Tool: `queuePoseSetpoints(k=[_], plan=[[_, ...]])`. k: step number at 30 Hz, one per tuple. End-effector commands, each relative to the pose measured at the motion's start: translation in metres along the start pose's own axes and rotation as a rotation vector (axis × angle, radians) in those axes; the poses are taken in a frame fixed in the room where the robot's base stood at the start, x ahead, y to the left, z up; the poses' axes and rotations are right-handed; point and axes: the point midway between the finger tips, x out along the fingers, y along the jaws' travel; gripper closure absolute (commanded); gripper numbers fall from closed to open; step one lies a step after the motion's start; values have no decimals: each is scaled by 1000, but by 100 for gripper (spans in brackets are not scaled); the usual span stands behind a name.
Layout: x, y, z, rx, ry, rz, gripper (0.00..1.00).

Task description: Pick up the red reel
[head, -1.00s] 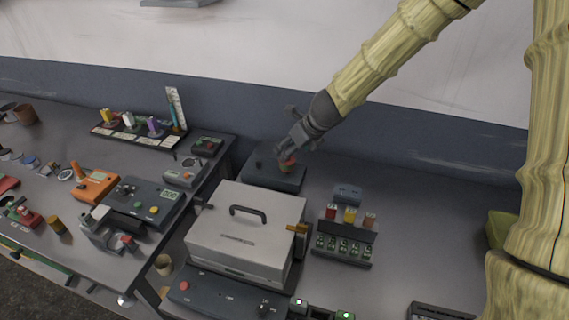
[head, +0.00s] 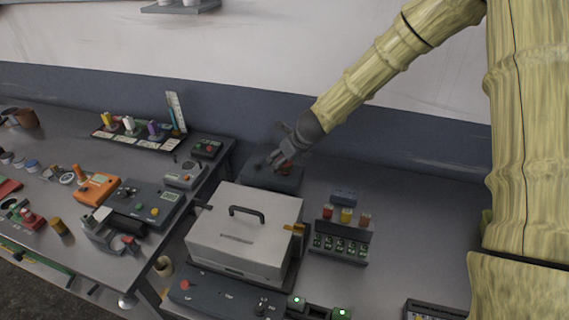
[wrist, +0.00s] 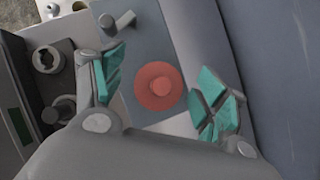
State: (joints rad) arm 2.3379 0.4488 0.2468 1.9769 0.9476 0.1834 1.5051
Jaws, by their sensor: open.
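The red reel (wrist: 158,87) shows in the wrist view from above as a round red disc with a small raised hub. It stands on a grey-blue block (wrist: 150,40) and lies between my two open fingers. My gripper (wrist: 162,92) has teal pads, one on each side of the reel, with a gap on both sides. In the head view my gripper (head: 279,160) is over the dark box (head: 262,178) behind the light grey case. The reel (head: 287,167) is mostly hidden there by the gripper.
The light grey case (head: 240,236) with a handle stands in front of the dark box. A rack (head: 340,246) with coloured spools is to the right. The left table (head: 60,135) is crowded with devices. The bench right of the rack is mostly clear.

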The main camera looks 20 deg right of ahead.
Motion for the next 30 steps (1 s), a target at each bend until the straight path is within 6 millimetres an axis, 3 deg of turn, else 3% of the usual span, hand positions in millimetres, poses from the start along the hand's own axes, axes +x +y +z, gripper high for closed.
queuePoseSetpoints(k=[12,22,23,30], plan=[[31,-3,1,1,1,-1,27],[34,-2,1,1,0,-1,27],[34,-2,1,1,0,-1,29],[34,-2,1,1,0,-1,73]])
